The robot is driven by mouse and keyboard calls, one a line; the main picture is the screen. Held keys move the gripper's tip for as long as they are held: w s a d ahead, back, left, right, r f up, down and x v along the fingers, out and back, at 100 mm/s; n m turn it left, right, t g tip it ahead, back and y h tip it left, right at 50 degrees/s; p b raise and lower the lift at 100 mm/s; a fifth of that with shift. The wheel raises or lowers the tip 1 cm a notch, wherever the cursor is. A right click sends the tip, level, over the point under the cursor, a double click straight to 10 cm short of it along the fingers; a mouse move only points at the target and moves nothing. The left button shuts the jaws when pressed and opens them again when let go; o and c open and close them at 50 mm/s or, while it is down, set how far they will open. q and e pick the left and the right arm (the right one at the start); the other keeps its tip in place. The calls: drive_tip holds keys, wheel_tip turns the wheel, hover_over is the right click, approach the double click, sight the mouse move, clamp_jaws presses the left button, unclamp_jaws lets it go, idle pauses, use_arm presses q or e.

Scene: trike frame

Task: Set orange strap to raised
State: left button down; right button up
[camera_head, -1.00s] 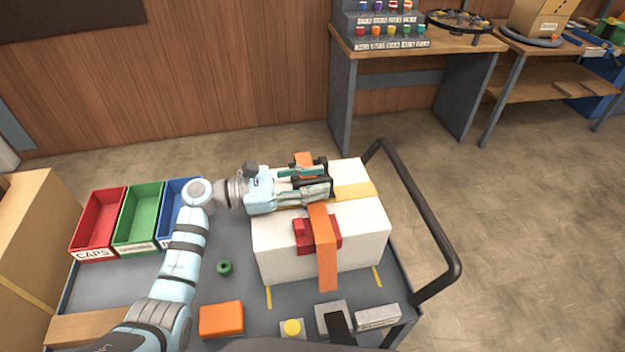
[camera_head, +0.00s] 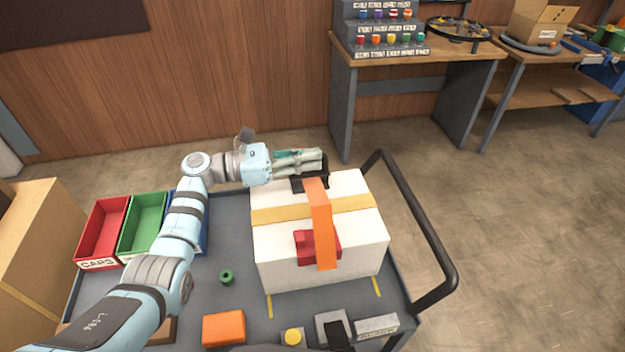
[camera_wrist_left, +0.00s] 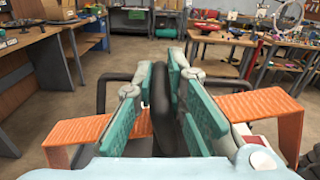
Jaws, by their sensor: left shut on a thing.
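In the left wrist view orange strap lengths show on the left (camera_wrist_left: 78,130) and right (camera_wrist_left: 262,106) of the fingers. My left gripper (camera_head: 320,161) is at the back edge of the box in the head view, its teal fingers shut on a dark handle-like piece (camera_head: 311,184). That piece also shows between the pads in the left wrist view (camera_wrist_left: 162,110). My right gripper is not in view.
The box stands on a grey cart (camera_head: 225,310) with a black rail (camera_head: 425,220) on the right. Red (camera_head: 103,235) and green (camera_head: 142,225) bins stand left. An orange block (camera_head: 223,327), a green ring (camera_head: 227,277) and small parts lie in front.

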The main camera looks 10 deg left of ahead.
use_arm(q)
drive_tip(key=shift+n, duration=0.9)
drive_tip(key=w+b, duration=0.1)
drive_tip(key=w+a+b, duration=0.1)
drive_tip(key=w+b, duration=0.2)
drive_tip(key=b, duration=0.1)
drive_tip(key=shift+w+a+r, duration=0.2)
drive_tip(key=shift+w+r, duration=0.05)
drive_tip(key=shift+r, duration=0.05)
drive_tip(key=b, duration=0.2)
drive_tip(key=w+r+b, duration=0.1)
drive_tip(key=shift+a+r+n+b, duration=0.2)
drive_tip(key=shift+a+n+b, duration=0.05)
drive_tip(key=shift+n+b, duration=0.15)
drive_tip(key=shift+w+r, duration=0.15)
drive_tip(key=shift+r, duration=0.1)
drive_tip(key=shift+w+r+b, duration=0.1)
drive_tip(key=shift+r+b, duration=0.1)
drive_tip(key=shift+b, duration=0.1)
drive_tip(key=shift+w+r, duration=0.1)
drive_tip(key=shift+a, duration=0.1)
drive_tip(key=c, duration=1.8)
unclamp_jaws()
drive_tip(key=shift+c, duration=0.2)
drive_tip(key=shift+o, duration=1.2)
drive_tip(key=shift+w, duration=0.25)
